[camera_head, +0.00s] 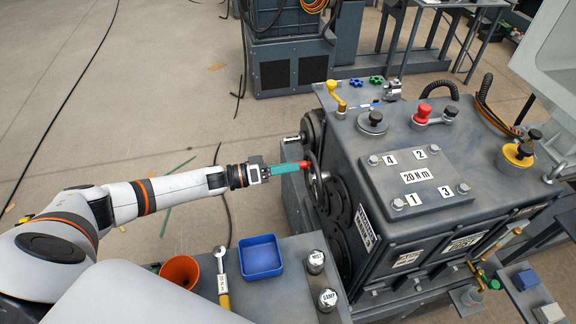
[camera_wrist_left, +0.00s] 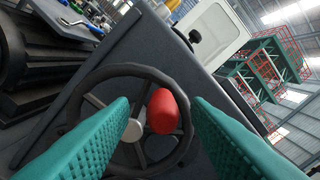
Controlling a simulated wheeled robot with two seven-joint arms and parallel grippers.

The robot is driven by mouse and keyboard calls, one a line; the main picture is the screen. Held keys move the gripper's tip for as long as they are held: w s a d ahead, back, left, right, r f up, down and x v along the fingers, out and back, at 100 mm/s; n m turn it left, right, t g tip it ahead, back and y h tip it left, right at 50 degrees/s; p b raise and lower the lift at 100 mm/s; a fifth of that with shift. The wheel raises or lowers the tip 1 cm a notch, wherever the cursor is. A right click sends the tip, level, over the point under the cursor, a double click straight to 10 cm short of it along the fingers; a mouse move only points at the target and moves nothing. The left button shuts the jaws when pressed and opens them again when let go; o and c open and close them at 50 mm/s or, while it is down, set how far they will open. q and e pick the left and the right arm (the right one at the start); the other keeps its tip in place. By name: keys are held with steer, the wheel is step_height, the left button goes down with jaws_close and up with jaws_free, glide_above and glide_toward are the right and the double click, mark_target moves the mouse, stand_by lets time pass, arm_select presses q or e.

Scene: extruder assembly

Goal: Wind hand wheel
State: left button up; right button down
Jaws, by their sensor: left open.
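The hand wheel is a dark spoked ring on the left side of the grey machine; in the head view its rim (camera_head: 313,172) is seen edge-on. In the left wrist view the hand wheel (camera_wrist_left: 77,117) fills the middle, with a pale hub. Its red knob (camera_head: 304,164) sticks out towards my left gripper (camera_head: 296,167). In the left wrist view the red knob (camera_wrist_left: 162,112) lies between the open teal fingers of my left gripper (camera_wrist_left: 159,104), with gaps visible on both sides. Whether a finger touches it I cannot tell. My right gripper is not in view.
The machine top (camera_head: 390,135) carries a numbered plate, levers and knobs. Below my left arm, a bench holds an orange funnel (camera_head: 180,271), a wrench (camera_head: 222,282), a blue tray (camera_head: 261,257) and two labelled weights (camera_head: 316,262). Open floor lies left of the machine.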

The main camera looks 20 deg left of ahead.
arm_select(q)
steer(key=v, duration=0.5)
steer(key=shift+s+a+p, duration=0.2)
steer(key=shift+p, duration=0.2)
steer(key=b+v, duration=0.3)
steer(key=v, duration=0.9)
steer(key=shift+b, duration=0.35)
